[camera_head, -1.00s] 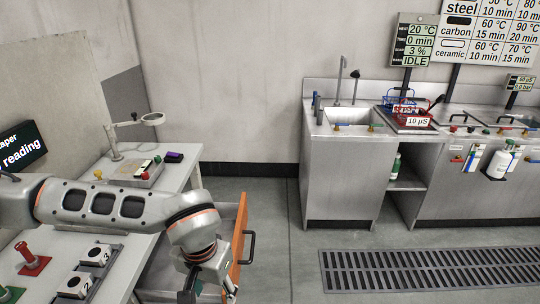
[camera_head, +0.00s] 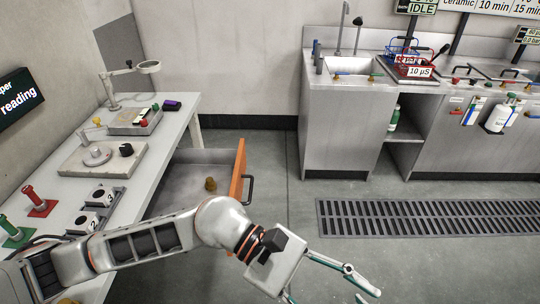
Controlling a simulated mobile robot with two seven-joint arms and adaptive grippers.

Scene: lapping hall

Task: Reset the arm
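My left arm comes in from the lower left and reaches across the front of the white table. Its gripper (camera_head: 366,283) is over the grey floor, to the right of the open drawer. The two fingers are spread apart with nothing between them. The drawer (camera_head: 237,174) with an orange front and dark handle is pulled out, and a small brass-coloured piece (camera_head: 210,184) is inside it. My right gripper is not in view.
The white table (camera_head: 181,127) holds a lamp (camera_head: 149,67), a plate with a black knob (camera_head: 126,150), numbered blocks (camera_head: 104,196), and red (camera_head: 38,203) and green (camera_head: 17,235) handled pieces. A steel sink bench (camera_head: 347,120) stands at the back. A floor grate (camera_head: 430,218) lies right.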

